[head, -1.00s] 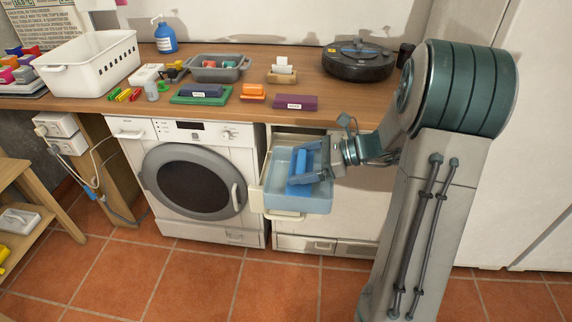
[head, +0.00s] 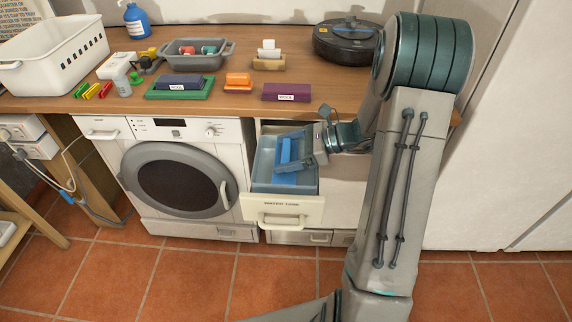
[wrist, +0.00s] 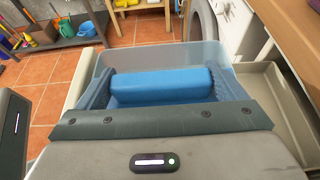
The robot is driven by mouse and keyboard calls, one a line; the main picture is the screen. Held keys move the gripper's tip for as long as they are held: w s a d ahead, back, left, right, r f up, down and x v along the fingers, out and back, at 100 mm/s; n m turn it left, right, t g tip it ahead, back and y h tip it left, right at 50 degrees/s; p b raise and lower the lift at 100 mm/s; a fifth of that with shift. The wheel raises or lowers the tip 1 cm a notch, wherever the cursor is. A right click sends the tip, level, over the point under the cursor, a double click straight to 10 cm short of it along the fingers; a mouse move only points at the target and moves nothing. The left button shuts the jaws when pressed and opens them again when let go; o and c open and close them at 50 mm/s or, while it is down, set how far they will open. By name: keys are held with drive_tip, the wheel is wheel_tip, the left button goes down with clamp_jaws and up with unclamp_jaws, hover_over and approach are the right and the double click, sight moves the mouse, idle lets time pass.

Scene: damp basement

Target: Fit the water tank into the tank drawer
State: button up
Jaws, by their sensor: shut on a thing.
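The water tank (head: 264,170) is a translucent pale-blue open tub with a solid blue grip bar (head: 287,152). My gripper (head: 298,150) is shut on this bar; in the wrist view the bar (wrist: 160,86) lies between my fingers. The tank drawer is pulled out, and its cream front (head: 283,211) carries a label reading "WATER TANK". In the head view the tank is behind this front, which hides its lower part. In the wrist view the tank is close to the drawer front, and bare drawer floor (wrist: 275,95) shows towards the cabinet. I cannot tell whether the tank rests on the floor.
The washing machine (head: 181,178) stands left of the drawer. The wooden worktop (head: 225,101) above holds a grey tub (head: 198,56), a white basket (head: 53,56), a purple block (head: 287,92) and a robot vacuum (head: 345,42). The tiled floor in front is clear.

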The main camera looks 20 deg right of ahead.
drive_tip(key=shift+f, duration=1.95)
drive_tip(key=shift+f+b, duration=0.15)
drive_tip(key=shift+b, duration=0.15)
drive_tip(key=o, duration=1.8)
